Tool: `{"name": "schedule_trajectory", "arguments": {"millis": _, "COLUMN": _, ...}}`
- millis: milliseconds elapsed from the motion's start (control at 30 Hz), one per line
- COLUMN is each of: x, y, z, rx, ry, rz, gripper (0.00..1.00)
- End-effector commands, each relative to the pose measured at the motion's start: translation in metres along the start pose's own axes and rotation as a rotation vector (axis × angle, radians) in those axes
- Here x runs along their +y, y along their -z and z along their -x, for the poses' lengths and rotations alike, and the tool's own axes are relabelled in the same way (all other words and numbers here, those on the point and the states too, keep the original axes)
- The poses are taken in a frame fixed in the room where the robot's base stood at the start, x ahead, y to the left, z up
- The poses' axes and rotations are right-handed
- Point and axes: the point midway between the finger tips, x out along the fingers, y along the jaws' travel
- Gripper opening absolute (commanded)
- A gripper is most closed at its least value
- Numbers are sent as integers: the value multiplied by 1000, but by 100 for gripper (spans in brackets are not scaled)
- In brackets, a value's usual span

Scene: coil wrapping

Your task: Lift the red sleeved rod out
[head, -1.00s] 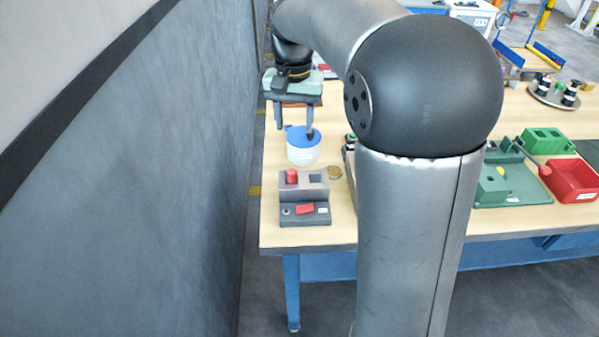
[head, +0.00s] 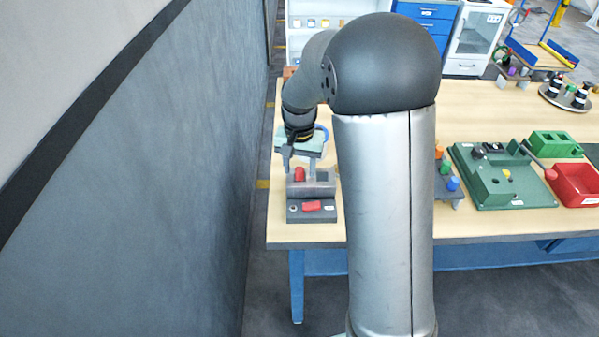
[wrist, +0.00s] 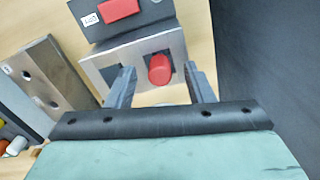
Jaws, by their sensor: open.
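The red sleeved rod (head: 300,174) stands in the left socket of a grey block (head: 321,188) near the table's front left. In the wrist view the red rod (wrist: 160,69) shows its round top, with the block's light face (wrist: 141,49) around it. My gripper (head: 300,166) is open above the block, fingers pointing down. I see no contact, and cannot tell how far down the fingertips reach. The block's other socket (wrist: 113,75) looks empty.
A dark box with a red rocker (head: 312,206) adjoins the block's front. A drilled metal block (wrist: 48,75) lies left in the wrist view. A green fixture (head: 515,190) and red bin (head: 575,184) stand farther right. A grey wall (head: 150,190) runs close on the left.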

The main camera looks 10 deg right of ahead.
Motion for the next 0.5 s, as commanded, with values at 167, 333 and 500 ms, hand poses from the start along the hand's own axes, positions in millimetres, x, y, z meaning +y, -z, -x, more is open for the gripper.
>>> {"name": "schedule_trajectory", "arguments": {"millis": 167, "x": 0, "y": 0, "z": -4, "rx": 0, "ry": 0, "rz": 0, "gripper": 48}}
{"name": "schedule_trajectory", "arguments": {"millis": 333, "x": 0, "y": 0, "z": -4, "rx": 0, "ry": 0, "rz": 0, "gripper": 28}}
{"name": "schedule_trajectory", "arguments": {"millis": 500, "x": 0, "y": 0, "z": -4, "rx": 0, "ry": 0, "rz": 0, "gripper": 0}}
